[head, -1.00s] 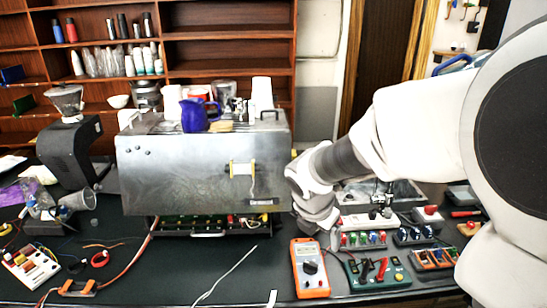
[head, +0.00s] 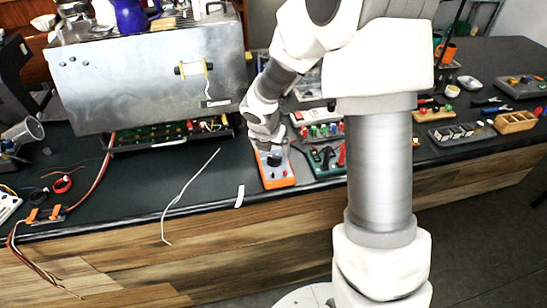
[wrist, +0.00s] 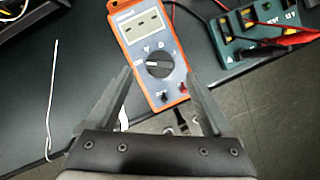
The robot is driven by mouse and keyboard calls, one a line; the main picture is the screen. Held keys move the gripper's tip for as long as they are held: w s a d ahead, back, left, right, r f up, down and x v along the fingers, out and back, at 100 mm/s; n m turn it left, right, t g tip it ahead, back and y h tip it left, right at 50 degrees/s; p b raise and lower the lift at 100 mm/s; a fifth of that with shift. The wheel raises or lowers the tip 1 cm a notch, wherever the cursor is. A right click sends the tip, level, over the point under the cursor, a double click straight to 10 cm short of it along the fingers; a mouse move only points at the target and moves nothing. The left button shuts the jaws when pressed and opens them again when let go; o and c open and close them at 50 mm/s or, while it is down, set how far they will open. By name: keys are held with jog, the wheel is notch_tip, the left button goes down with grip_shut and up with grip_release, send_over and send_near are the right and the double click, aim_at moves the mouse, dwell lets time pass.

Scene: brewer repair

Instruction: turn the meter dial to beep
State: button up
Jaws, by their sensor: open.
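The orange multimeter (head: 278,181) lies on the dark bench near its front edge. In the wrist view the meter (wrist: 128,36) shows its grey face, with dashes on its screen. Its black round dial (wrist: 159,65) has a light pointer mark toward the left; the small labels around it are too blurred to read. My gripper (wrist: 158,76) is open, one finger on each side of the meter's lower half in the picture, with the dial between them. In the head view my gripper (head: 267,138) hangs over the meter's far part. Contact cannot be told.
A green terminal box (head: 325,160) with red and black leads stands close right of the meter. A white cable (head: 190,185) lies to the left, over the bench edge. The steel brewer (head: 140,80) stands behind left.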

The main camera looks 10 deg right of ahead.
aim_at(274, 157)
jog(key=shift+x, duration=1.85)
grip_shut()
